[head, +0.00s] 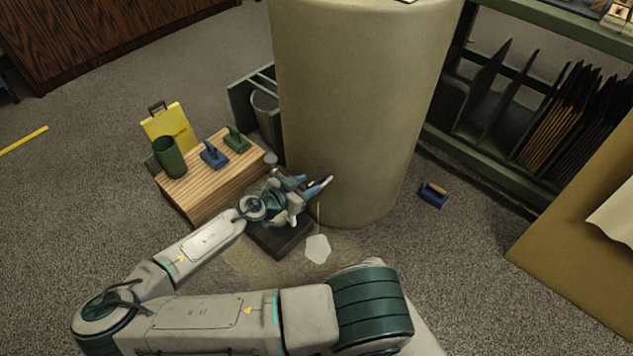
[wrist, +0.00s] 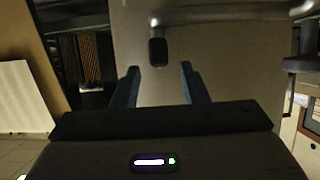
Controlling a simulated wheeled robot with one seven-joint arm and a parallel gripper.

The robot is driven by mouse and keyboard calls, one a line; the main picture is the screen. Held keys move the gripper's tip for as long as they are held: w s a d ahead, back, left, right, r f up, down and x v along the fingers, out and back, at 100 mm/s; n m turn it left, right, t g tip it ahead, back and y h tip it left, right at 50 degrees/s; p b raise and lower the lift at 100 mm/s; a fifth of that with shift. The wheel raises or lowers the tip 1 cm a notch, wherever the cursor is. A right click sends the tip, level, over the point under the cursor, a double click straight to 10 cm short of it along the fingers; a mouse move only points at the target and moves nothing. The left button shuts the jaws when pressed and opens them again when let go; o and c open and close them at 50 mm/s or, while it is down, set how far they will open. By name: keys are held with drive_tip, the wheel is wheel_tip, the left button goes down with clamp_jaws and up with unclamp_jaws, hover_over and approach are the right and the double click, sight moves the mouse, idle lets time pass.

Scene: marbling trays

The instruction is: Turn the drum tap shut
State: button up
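The drum (head: 360,90) is a large beige cylinder standing on the floor, and its side fills the middle of the wrist view (wrist: 215,50). My gripper (head: 312,183) is low in front of the drum. In the wrist view its two blue fingers (wrist: 160,84) are apart with nothing between them. A grey metal tap part (wrist: 220,14) with a dark downturned end (wrist: 157,50) lies just beyond the fingertips, near the top; I cannot tell whether it touches them. In the head view my gripper mostly hides the tap. A thin stream (head: 318,211) falls below my gripper.
A pale puddle (head: 317,249) lies beside a dark low tray (head: 268,243). A wooden block (head: 215,185) with a green cup (head: 169,158) and tools stands left. A blue tool (head: 433,195) lies right of the drum. A rack (head: 465,150) stands behind at right.

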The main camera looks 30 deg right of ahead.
sight(314, 181)
drive_tip(key=shift+b+x, duration=0.5)
drive_tip(key=shift+x, duration=1.9)
clamp_jaws()
